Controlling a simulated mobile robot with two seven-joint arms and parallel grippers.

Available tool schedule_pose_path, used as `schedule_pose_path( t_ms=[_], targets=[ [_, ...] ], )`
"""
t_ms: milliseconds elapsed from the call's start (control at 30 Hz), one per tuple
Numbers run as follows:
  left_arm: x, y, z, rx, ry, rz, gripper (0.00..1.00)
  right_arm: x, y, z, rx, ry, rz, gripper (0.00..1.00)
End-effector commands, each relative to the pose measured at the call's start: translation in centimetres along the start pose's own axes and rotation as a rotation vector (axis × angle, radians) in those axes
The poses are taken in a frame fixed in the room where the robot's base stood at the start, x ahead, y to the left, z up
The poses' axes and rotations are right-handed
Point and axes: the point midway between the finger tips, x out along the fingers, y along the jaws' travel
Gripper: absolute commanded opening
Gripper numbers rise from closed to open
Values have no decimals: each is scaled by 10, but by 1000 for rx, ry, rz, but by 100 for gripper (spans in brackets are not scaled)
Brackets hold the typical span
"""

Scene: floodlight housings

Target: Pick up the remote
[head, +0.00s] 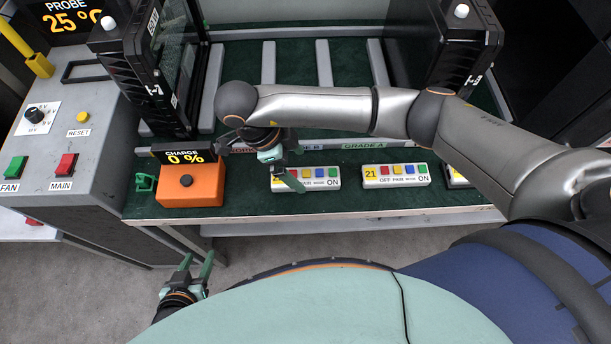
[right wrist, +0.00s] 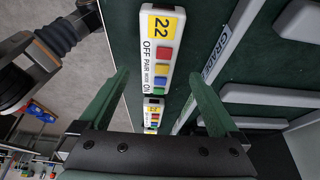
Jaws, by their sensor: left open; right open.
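A white remote marked 22 (head: 320,178), with a yellow label and coloured buttons, lies on the green bench top. In the right wrist view the same remote (right wrist: 158,50) lies lengthwise between the finger lines. My right gripper (head: 293,165) is open above its left part and hides some of its label; in the right wrist view the open fingers (right wrist: 163,85) are empty. A second remote marked 21 (head: 396,176) lies to the right. My left gripper (head: 197,263) is open and empty, below the bench front edge.
An orange charger box (head: 190,185) with a "0 %" display stands left of the remotes. A grey control panel (head: 60,130) with buttons is further left. Grey rails (head: 268,62) and black housings (head: 455,45) stand behind. Bare green surface lies between the remotes.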

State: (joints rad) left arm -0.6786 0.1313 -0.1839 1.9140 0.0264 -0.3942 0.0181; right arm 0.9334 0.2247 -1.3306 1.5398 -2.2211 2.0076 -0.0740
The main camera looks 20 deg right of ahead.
Motion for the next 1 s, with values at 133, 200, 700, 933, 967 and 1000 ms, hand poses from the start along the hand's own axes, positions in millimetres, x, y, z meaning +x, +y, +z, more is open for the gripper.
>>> schedule_pose_path(
  t_ms=[133, 200, 700, 933, 967, 1000],
  targets=[
    [-2, 0, -3, 0, 0, 0, 50, 22, 4, 0, 1, 1, 4, 98],
    [-3, 0, -3, 0, 0, 0, 50, 29, 4, 0, 1, 1, 2, 98],
    [-3, 0, -3, 0, 0, 0, 50, 34, 3, 0, 0, 0, 0, 75],
    [-3, 0, -3, 0, 0, 0, 50, 34, 3, 0, 0, -1, 0, 49],
    [-3, 0, -3, 0, 0, 0, 50, 34, 3, 0, 0, -1, 0, 46],
    [-3, 0, -3, 0, 0, 0, 50, 34, 3, 0, 0, -1, 0, 41]
  ],
)
